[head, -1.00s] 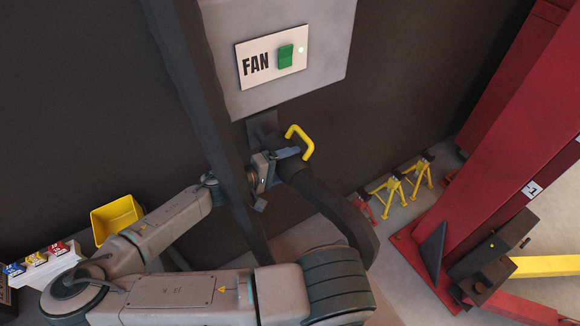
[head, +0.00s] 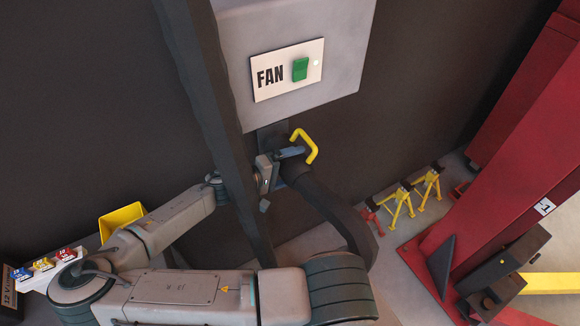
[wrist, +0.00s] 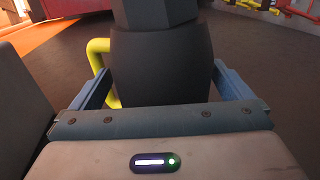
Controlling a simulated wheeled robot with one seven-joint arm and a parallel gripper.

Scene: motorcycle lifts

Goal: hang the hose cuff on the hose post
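The hose cuff is a dark, thick cylinder. It fills the middle of the wrist view (wrist: 160,65), between the two blue fingers of my gripper (wrist: 162,85), which close on its sides. In the head view my gripper (head: 290,153) is at the cuff, with a yellow loop handle (head: 312,148) beside it. From there the black hose (head: 340,212) bends down to the right. A tall dark upright (head: 205,75) crosses in front of my forearm; I cannot tell if it is the hose post. A dark plate (head: 271,134) sits just behind the cuff, under the fan box; any peg there is hidden.
The grey fan box (head: 235,40) with a green switch (head: 300,69) is above my gripper. Yellow jack stands (head: 400,207) and a red lift column (head: 500,150) stand at right. A yellow bin (head: 122,217) is at left.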

